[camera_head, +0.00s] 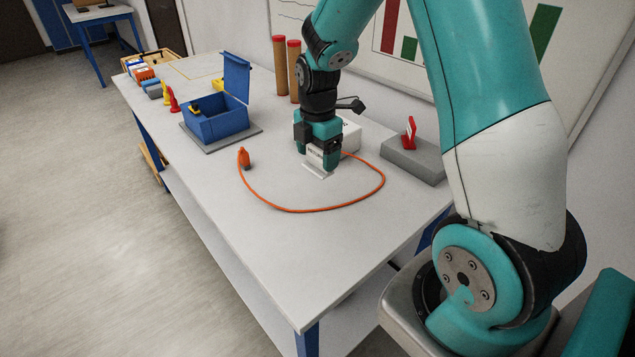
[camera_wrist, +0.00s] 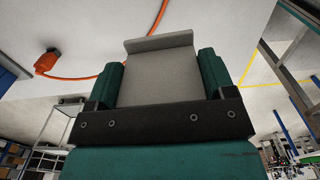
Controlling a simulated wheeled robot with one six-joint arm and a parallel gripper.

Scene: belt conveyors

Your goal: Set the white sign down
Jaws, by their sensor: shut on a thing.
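The white sign (camera_head: 315,157) is in my gripper (camera_head: 320,160) in the head view, low over the white table. Some dark lettering shows on its face, too small to read. In the wrist view the sign (camera_wrist: 160,75) appears as a pale grey plate with a bent lip at its far edge. It sits between the two teal fingers of my gripper (camera_wrist: 160,85), which are shut on it. The sign's lower edge is at or just above the tabletop; I cannot tell whether it touches.
An orange cable (camera_head: 300,211) curves around the gripper on the table (camera_head: 250,240), with an orange plug (camera_head: 244,158). A blue open box (camera_head: 217,122) stands left. A white box (camera_head: 351,137) is behind. The front tabletop is clear.

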